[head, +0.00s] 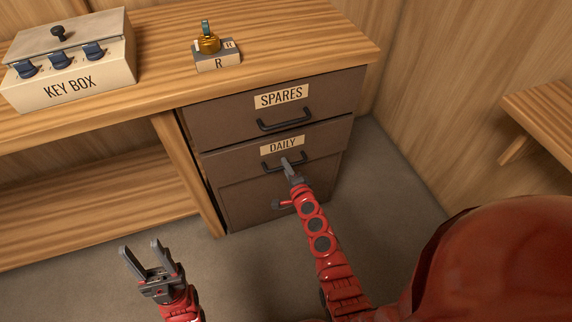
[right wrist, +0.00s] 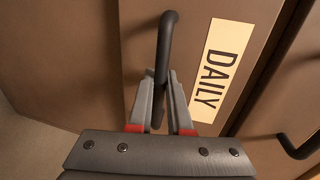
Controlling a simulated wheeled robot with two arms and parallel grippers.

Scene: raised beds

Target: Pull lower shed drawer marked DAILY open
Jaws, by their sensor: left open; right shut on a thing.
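The brown drawer marked DAILY (head: 240,161) is below the drawer marked SPARES (head: 230,112) in the cabinet under the bench. Its front seems to stand out slightly from the panel below, but I cannot tell how far. Its dark bar handle (head: 270,168) is partly hidden by my right gripper (head: 288,165). In the right wrist view, my right gripper (right wrist: 164,85) is shut on this handle (right wrist: 168,38), beside the DAILY label (right wrist: 214,70). My left gripper (head: 142,254) is open and empty above the floor, left of the cabinet.
A wooden ledge (head: 545,115) juts out at the right. Grey floor (head: 385,200) is clear right of the cabinet.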

